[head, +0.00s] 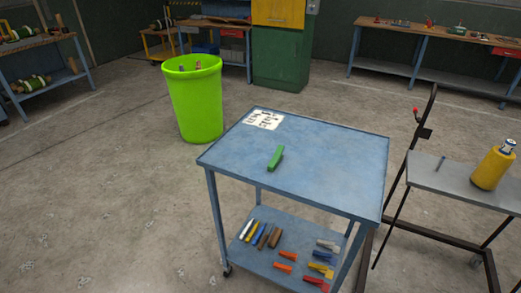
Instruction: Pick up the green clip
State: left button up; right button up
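The green clip (275,158) lies on the blue top of a wheeled cart (330,160), near the middle of that top. It looks like a short, narrow green piece set at a slant, with free surface all around it. Neither of my grippers shows in the head view.
A white printed sheet (263,119) lies at the cart top's far left corner. Several coloured tools (262,233) lie on the lower shelf. A green bin (195,100) stands behind left. A grey stand (455,180) with a yellow container (492,168) is close at right. Floor at left is clear.

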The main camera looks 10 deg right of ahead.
aim_at(278, 157)
jog(key=i+j, duration=0.7)
jog(key=i+z, duration=0.1)
jog(key=z, duration=0.3)
jog(key=i+j+z, duration=0.1)
jog(key=z, duration=0.3)
jog(key=j+z, duration=0.15)
jog(key=z, duration=0.2)
jog(key=i, duration=0.05)
